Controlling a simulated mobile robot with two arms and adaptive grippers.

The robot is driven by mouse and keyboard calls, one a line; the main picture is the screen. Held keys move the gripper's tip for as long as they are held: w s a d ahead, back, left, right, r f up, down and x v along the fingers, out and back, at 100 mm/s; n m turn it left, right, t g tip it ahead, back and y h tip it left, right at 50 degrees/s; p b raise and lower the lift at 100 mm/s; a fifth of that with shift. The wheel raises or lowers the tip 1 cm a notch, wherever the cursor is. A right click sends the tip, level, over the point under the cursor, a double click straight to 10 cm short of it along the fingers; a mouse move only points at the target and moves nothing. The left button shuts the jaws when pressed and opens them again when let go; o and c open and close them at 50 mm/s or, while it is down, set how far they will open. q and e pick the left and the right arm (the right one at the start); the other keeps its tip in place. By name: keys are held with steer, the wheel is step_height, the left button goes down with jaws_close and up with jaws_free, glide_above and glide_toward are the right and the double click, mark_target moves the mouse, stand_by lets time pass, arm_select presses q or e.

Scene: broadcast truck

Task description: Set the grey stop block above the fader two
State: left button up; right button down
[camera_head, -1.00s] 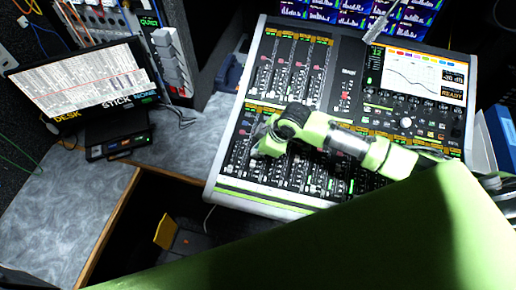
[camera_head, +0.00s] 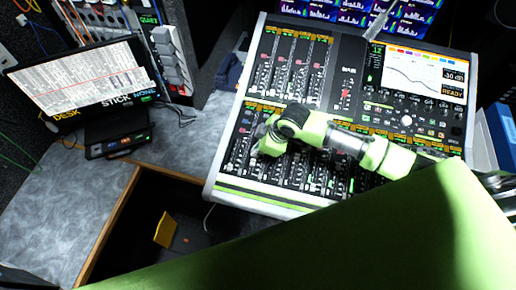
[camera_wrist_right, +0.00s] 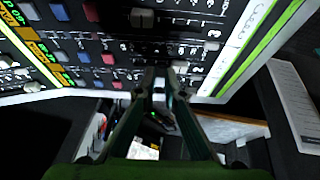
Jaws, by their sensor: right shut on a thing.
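My right gripper (camera_head: 262,139) is over the left part of the mixing console's (camera_head: 225,188) lower fader bank. In the right wrist view its two fingers (camera_wrist_right: 160,82) come together at the tips on a small grey piece (camera_wrist_right: 158,94), which looks like the grey stop block. The fingers hide most of it, and I cannot tell whether it touches the console. Grey (camera_wrist_right: 143,18), blue (camera_wrist_right: 83,57) and red (camera_wrist_right: 108,58) fader caps lie beyond the fingertips. I cannot read which fader is number two. My left gripper is not in view.
A monitor (camera_head: 85,82) stands on the grey worktop (camera_head: 60,205) at the left. A screen (camera_head: 425,70) is at the console's upper right. A blue-edged box (camera_head: 500,130) stands right of the console. A dark recess with a yellow piece (camera_head: 165,229) lies below the worktop's edge.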

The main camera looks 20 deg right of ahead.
steer(key=shift+w+d+f+b, duration=0.15)
steer(key=shift+f+b, duration=0.4)
steer(key=shift+f, duration=0.55)
steer(key=c, duration=2)
jaws_free()
steer(key=shift+c, duration=0.2)
steer(key=v, duration=1.2)
steer(key=shift+f, duration=0.1)
